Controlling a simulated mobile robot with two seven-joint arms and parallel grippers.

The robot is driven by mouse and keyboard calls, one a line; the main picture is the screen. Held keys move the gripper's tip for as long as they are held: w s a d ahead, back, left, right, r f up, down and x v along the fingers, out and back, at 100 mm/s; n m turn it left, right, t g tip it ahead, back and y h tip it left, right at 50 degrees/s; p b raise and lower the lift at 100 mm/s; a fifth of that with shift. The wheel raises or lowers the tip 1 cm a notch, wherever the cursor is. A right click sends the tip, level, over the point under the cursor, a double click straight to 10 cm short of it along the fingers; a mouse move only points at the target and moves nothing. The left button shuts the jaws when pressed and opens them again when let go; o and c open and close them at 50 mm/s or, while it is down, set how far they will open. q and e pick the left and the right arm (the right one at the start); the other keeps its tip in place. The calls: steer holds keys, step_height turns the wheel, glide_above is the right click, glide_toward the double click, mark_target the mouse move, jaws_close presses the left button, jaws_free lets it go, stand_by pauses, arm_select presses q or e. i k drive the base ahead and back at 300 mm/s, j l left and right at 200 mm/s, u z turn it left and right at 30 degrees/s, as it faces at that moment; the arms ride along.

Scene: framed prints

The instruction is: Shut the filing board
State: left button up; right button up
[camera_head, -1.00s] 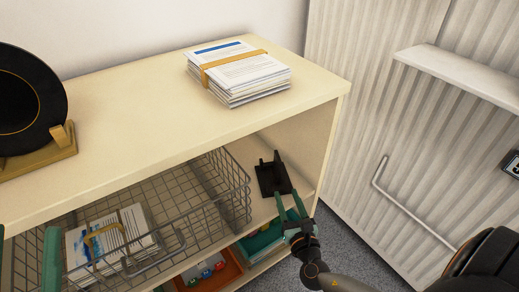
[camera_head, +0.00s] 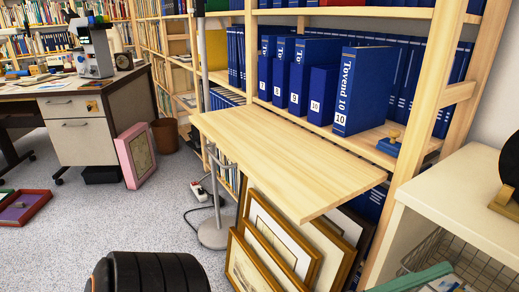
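The filing board (camera_head: 290,150) is a flat pale wooden panel. It juts out level from the front of the wooden bookcase, below the shelf of blue binders. Its top is bare and its near right corner points towards me. My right gripper is out of view.
Framed prints (camera_head: 275,258) lean below the board. A cream cabinet (camera_head: 460,195) is at right. Carpet is open at left.

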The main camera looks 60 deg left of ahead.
mark_target(307, 176)
steer(key=i+l+u, duration=0.5)
steer(key=k+j+u, duration=0.1)
steer(key=u, duration=2.05)
steer(key=j+z, duration=0.2)
steer(key=z, duration=0.95)
